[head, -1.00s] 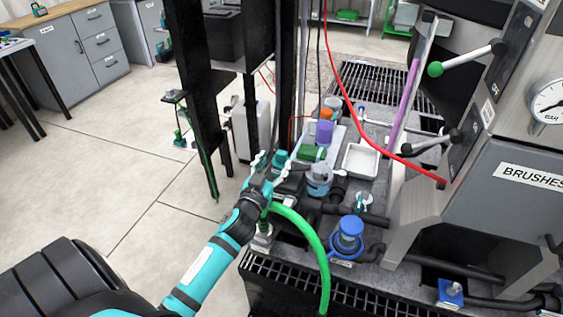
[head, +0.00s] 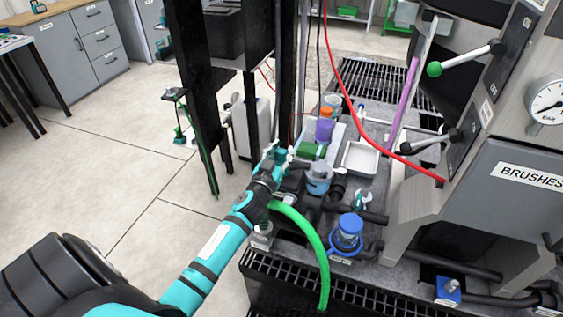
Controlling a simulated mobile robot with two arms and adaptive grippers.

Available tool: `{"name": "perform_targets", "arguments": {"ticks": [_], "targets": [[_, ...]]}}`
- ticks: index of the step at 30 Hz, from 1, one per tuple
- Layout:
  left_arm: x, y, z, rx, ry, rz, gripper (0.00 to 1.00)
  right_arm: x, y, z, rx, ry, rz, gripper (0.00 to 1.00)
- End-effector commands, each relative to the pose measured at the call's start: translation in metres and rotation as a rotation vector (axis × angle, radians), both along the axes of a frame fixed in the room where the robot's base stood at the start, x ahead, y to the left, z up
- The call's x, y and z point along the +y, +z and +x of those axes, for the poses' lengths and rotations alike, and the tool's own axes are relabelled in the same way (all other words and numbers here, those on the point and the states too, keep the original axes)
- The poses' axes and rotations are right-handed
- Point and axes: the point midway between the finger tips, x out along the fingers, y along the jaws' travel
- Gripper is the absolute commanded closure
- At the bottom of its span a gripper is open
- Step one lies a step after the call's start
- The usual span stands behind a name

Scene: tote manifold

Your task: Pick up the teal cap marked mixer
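A small teal piece (head: 281,155), likely the cap, shows at the fingertips of my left gripper (head: 278,153), left of the green block. Its marking is too small to read. My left gripper reaches in from the left over the near-left part of the bench. The fingers and the teal piece overlap, so I cannot tell whether they are closed on it. My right gripper is not in view.
A green hose (head: 307,232) arches just below my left gripper. A grey-lidded pot (head: 318,178), a white tray (head: 360,159), a purple-and-orange bottle (head: 325,128) and a blue-capped fitting (head: 349,232) crowd the bench. A black post (head: 196,90) stands left.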

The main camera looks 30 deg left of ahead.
Motion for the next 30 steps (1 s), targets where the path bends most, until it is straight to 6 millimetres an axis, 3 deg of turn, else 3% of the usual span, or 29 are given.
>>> {"name": "perform_targets", "arguments": {"ticks": [1, 5, 17, 26, 30], "targets": [[0.0, 0.0, 0.0, 0.0, 0.0, 0.0, 0.83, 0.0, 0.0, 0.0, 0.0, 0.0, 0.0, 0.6], [0.0, 0.0, 0.0, 0.0, 0.0, 0.0, 1.0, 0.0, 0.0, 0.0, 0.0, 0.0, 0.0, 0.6], [0.0, 0.004, 0.0, -0.003, -0.001, 0.002, 1.0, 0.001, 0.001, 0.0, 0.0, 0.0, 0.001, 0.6], [0.0, 0.039, 0.0, -0.005, -0.002, 0.003, 1.0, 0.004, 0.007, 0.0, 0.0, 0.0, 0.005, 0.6], [-0.022, 0.036, -0.021, -0.001, -0.003, -0.006, 1.0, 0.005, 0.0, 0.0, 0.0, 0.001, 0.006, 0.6]]}}
